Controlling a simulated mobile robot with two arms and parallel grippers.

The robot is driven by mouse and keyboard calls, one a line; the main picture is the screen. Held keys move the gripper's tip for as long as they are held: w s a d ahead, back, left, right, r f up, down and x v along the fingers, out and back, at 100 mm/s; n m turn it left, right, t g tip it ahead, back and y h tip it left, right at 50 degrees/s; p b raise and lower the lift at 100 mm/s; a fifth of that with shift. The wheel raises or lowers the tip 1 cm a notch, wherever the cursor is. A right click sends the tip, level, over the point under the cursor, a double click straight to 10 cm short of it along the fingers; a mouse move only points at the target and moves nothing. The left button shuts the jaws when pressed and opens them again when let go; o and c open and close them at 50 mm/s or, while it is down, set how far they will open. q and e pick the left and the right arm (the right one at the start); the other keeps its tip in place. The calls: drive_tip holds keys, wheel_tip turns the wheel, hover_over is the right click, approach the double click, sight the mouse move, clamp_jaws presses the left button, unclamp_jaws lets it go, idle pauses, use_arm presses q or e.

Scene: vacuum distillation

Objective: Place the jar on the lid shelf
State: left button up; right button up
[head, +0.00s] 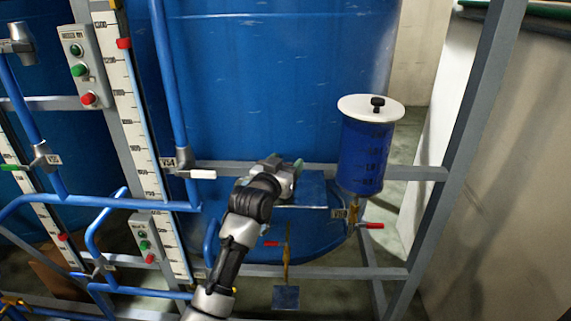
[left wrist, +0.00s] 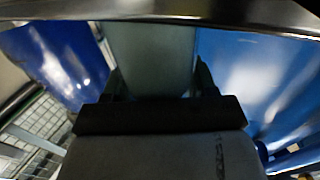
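My left gripper (head: 284,170) is at the end of my left arm, in front of the big blue tank and by a flat blue-grey plate, likely the lid shelf (head: 311,188). In the left wrist view a pale grey-green piece, likely the jar (left wrist: 152,60), fills the space between the two dark fingers of the left gripper (left wrist: 155,82). The fingers appear to touch its sides. In the head view the jar is mostly hidden by the gripper, and I cannot tell whether it touches the plate. My right gripper is not in view.
A blue graduated vessel (head: 364,155) with a white lid (head: 371,107) stands right of the gripper. A grey frame bar (head: 400,173) runs behind. Red-handled valves (head: 371,226) sit below. Blue pipes (head: 110,203) and a button box (head: 86,67) are at left.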

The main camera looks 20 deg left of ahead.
use_arm(q)
drive_tip(key=o, duration=0.4)
drive_tip(key=shift+c, duration=0.2)
drive_tip(key=s+a+b, duration=0.1)
drive_tip(key=s+b, duration=0.2)
drive_tip(key=s, duration=0.9)
wheel_tip(320, 180, down, 22)
drive_tip(key=w+g+y, duration=0.1)
drive_tip(key=w+g, duration=0.1)
drive_tip(key=g, duration=0.2)
drive_tip(key=s+f+g, duration=0.3)
drive_tip(key=s+f, duration=0.2)
drive_tip(key=f, duration=0.7)
drive_tip(key=s+f+g, duration=0.2)
drive_tip(key=s+f, duration=0.4)
drive_tip(key=f, duration=0.5)
drive_tip(key=s+f+g, duration=0.4)
drive_tip(key=s+f, duration=1.2)
drive_tip(key=s, duration=0.3)
drive_tip(key=s+f+g, duration=0.2)
drive_tip(key=s+f, duration=0.1)
drive_tip(key=s, duration=0.7)
drive_tip(key=s+a+f+m+g+y, duration=0.1)
drive_tip(key=s+f, duration=0.2)
drive_tip(key=s, duration=0.7)
drive_tip(key=shift+f+g, duration=0.15)
drive_tip(key=shift+g, duration=0.25)
